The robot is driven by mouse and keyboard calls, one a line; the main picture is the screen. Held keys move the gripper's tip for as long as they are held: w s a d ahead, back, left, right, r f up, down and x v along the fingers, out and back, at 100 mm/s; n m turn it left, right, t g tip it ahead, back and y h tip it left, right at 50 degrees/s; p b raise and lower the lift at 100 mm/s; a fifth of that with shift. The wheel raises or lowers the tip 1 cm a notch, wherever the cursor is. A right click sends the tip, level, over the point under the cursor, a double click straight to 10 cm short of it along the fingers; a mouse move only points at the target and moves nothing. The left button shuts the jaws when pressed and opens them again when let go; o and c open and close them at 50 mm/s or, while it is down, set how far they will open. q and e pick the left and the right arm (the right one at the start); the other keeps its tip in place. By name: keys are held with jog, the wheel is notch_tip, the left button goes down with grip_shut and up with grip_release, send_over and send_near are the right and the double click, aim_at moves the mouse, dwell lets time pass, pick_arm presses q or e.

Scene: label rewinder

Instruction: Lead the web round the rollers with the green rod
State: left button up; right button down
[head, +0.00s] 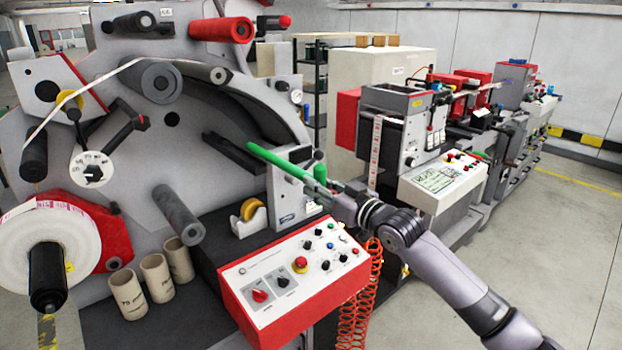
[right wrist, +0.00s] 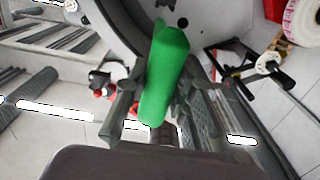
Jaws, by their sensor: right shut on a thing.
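The green rod (head: 280,162) is held by my right gripper (head: 331,192) in front of the machine, above the control box. It points up and left toward the rollers, apart from the web. In the right wrist view the rod (right wrist: 166,75) sits between the two fingers. The white web (head: 62,104) runs from the left roller (head: 34,153) up to the large dark roller (head: 161,81) at the top. The white label roll (head: 22,258) is at lower left. A grey roller (head: 178,215) sticks out at lower middle. My left gripper is out of view.
The control box (head: 292,270) with knobs and a red button stands below my right gripper. A tape dispenser (head: 247,216) and several cardboard cores (head: 155,276) stand on the dark shelf. Red coiled hoses (head: 361,310) hang beside the box. A printing machine (head: 400,125) stands right.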

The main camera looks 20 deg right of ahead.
jog(key=v, duration=1.2)
jog(key=shift+s, duration=0.25)
jog(key=shift+r, duration=0.1)
